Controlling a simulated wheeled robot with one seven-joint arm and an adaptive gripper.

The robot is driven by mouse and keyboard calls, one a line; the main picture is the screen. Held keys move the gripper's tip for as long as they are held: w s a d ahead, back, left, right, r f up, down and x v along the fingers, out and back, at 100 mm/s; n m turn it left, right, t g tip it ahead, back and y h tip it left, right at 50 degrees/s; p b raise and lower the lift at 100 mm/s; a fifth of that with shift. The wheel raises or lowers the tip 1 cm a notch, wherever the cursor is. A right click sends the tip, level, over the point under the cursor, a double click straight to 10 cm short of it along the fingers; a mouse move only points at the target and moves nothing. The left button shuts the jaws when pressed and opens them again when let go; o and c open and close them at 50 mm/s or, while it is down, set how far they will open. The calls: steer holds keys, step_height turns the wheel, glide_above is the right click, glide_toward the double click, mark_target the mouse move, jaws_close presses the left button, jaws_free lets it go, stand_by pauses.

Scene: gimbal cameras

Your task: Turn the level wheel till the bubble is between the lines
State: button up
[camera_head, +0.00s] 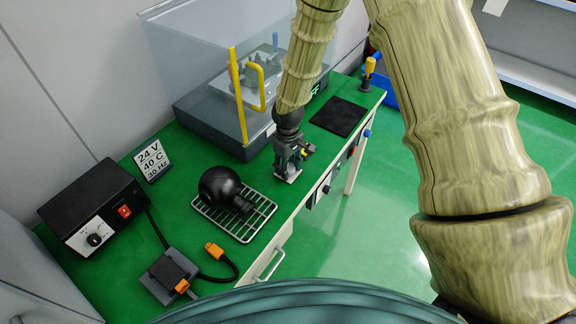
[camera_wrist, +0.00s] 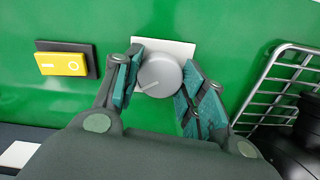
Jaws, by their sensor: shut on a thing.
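A round grey wheel (camera_wrist: 160,75) with a white mark on its lower left face sits on a white plate (camera_wrist: 178,46) on the green surface in the wrist view. My gripper (camera_wrist: 161,82) is closed around it, one finger pad on each side. In the head view my gripper (camera_head: 289,160) points down at the green bench's front edge, and the white plate (camera_head: 288,177) shows under it. The wheel is hidden there by the fingers. I cannot make out a bubble or its lines in either view.
A yellow switch (camera_wrist: 62,64) is left of the wheel. A wire rack (camera_head: 247,227) holding a round black device (camera_head: 220,188) stands close by. A grey machine with yellow handle (camera_head: 259,88) is behind, a black mat (camera_head: 340,116) right. A black control box (camera_head: 94,205) stands left.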

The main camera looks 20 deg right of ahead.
mark_target(289, 167)
steer(key=shift+w+d+r, duration=0.1)
steer(key=shift+w+r, duration=0.1)
steer(key=o, duration=0.9)
steer(key=shift+o, duration=0.8)
steer(key=shift+s+f, duration=0.1)
steer(key=shift+s, duration=0.05)
step_height(289, 167, up, 12)
